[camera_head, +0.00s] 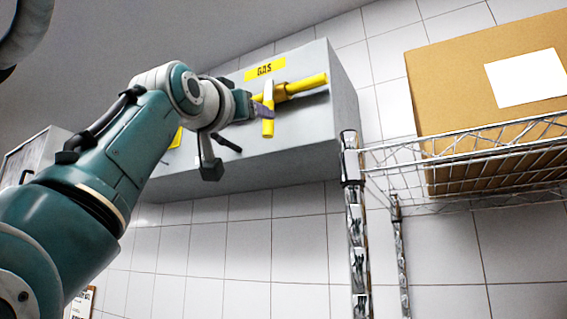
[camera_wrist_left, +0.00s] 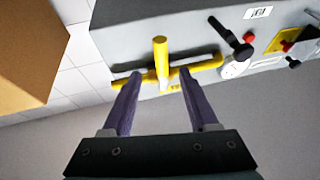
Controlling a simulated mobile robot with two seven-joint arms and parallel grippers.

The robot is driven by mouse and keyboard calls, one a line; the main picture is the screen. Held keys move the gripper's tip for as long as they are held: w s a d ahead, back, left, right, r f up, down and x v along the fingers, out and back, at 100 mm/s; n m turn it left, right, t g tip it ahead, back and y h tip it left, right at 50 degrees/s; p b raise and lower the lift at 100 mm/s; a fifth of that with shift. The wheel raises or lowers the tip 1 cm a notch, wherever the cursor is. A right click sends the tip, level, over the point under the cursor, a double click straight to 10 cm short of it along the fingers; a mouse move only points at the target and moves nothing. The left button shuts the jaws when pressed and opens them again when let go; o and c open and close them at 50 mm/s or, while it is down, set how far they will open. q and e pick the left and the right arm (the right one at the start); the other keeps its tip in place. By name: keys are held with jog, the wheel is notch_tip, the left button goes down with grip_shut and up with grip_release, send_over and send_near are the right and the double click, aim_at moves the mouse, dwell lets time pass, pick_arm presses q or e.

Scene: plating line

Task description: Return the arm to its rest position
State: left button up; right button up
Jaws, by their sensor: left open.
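My left arm reaches up from the lower left in the head view, with its gripper (camera_head: 262,103) at the yellow gas valve. In the left wrist view the two purple fingers (camera_wrist_left: 160,76) are spread apart. The yellow lever (camera_wrist_left: 160,60) lies ahead of and between the fingertips, crossing a yellow pipe (camera_wrist_left: 206,65). In the head view the lever (camera_head: 268,127) hangs down across the pipe (camera_head: 305,85). I cannot tell whether a finger touches the lever or the pipe. The right gripper is not in view.
The grey gas cabinet (camera_head: 300,140) with a yellow GAS label (camera_head: 265,69) is on the tiled wall. A wire shelf (camera_head: 480,150) with a cardboard box (camera_head: 450,85) stands to the right. A black knob (camera_wrist_left: 240,48) and red button (camera_wrist_left: 249,38) are near the valve.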

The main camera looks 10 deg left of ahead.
pick_arm(q)
jog(key=shift+s, duration=0.1)
dwell(0.4)
notch_tip(320, 180, down, 14)
jog(key=a+g+y+p, duration=0.1)
jog(key=a+g+p, duration=0.1)
jog(key=g+p, duration=0.15)
jog(key=s+a+f+g+y+p, duration=0.1)
jog(key=s+f+g+p, duration=0.2)
jog(key=f, duration=0.6)
jog(key=s+a+f+g, duration=0.1)
jog(key=s+f+g, duration=0.3)
jog(key=f, duration=0.5)
jog(key=s+f+g+p, duration=0.2)
jog(key=s+f+g, duration=0.2)
jog(key=s, duration=1.1)
jog(key=s+a+f+g+y+p, duration=0.1)
jog(key=s+f+g+p, duration=0.2)
jog(key=s+f, duration=0.6)
jog(key=s+g, duration=0.1)
jog(key=s, duration=0.5)
jog(key=shift+s+m, duration=0.3)
jog(key=shift+s, duration=0.1)
